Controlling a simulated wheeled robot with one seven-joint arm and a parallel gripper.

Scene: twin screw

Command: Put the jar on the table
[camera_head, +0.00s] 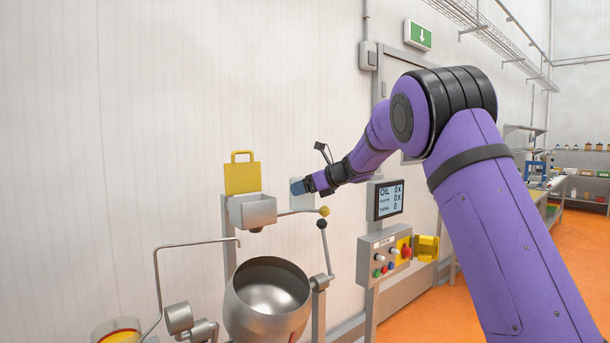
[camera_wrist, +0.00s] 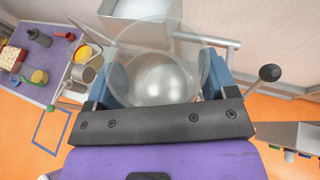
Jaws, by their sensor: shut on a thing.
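The jar (camera_wrist: 195,50) is clear and see-through in the wrist view. It sits between the two blue fingers of my gripper (camera_wrist: 165,84), which are shut on its sides. No contents can be made out in it. In the head view my gripper (camera_head: 299,187) is raised beside the wall, right of the steel tray and above and right of the steel bowl; the jar is hard to make out there. A purple-topped table (camera_wrist: 63,47) shows at the left of the wrist view, away from my gripper, with several items on it.
The steel bowl (camera_head: 268,292) is below, with a black-knobbed lever (camera_head: 325,245) beside it. A control box (camera_head: 385,255) and screen (camera_head: 385,200) stand to the right. Orange floor (camera_wrist: 20,135) is clear near the table.

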